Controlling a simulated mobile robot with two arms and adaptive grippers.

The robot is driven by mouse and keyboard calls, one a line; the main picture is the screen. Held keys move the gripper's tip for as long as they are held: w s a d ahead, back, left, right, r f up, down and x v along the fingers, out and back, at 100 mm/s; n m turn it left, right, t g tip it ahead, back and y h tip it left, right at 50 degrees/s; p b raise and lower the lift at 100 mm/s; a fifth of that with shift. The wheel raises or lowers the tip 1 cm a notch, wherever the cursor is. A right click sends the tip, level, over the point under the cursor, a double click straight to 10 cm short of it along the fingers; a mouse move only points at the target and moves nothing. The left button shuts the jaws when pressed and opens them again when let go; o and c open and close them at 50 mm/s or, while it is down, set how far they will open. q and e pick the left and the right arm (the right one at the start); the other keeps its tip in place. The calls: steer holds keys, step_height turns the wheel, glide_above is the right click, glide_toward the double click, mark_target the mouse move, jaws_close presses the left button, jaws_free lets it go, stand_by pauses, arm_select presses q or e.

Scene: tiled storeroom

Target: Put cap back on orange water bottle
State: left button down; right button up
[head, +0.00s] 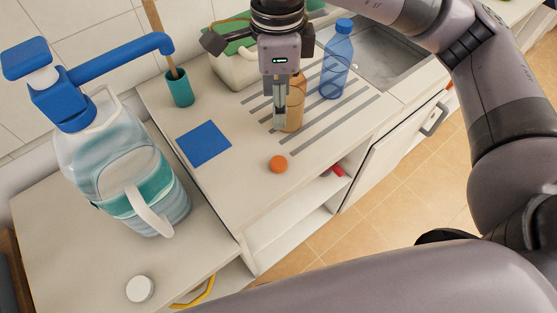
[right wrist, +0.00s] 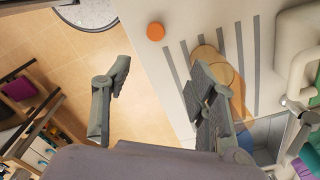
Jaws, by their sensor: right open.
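The orange water bottle (head: 297,112) stands on the ribbed drainboard in the head view, partly hidden behind my right gripper (head: 279,118). Its top is hidden there. In the right wrist view the bottle (right wrist: 228,76) shows behind and beside the right-hand finger. An orange cap (head: 278,164) lies on the counter in front of the bottle, near the counter's front edge; it also shows in the right wrist view (right wrist: 155,31). My right gripper (right wrist: 158,75) is open, with nothing between its fingers. My left gripper is not in view.
A blue bottle (head: 336,60) stands right of the orange one, near the sink (head: 375,55). A blue mat (head: 204,143) lies left. A large water jug (head: 112,155) with a blue pump and a white cap (head: 140,289) are on the left counter. A teal cup (head: 180,92) stands behind.

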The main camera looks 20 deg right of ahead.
steer(key=p, duration=0.2)
glide_above(279, 162)
steer(key=f, duration=1.1)
steer(key=shift+w+f, duration=0.4)
steer(key=shift+s+f, duration=0.1)
steer(key=shift+f, duration=0.1)
steer(key=f+p, duration=0.2)
steer(key=f, duration=0.1)
steer(key=shift+s+f, duration=0.25)
steer(key=shift+s, duration=0.1)
steer(key=shift+f, duration=0.65)
steer(key=shift+c, duration=0.3)
steer(key=c, duration=0.7)
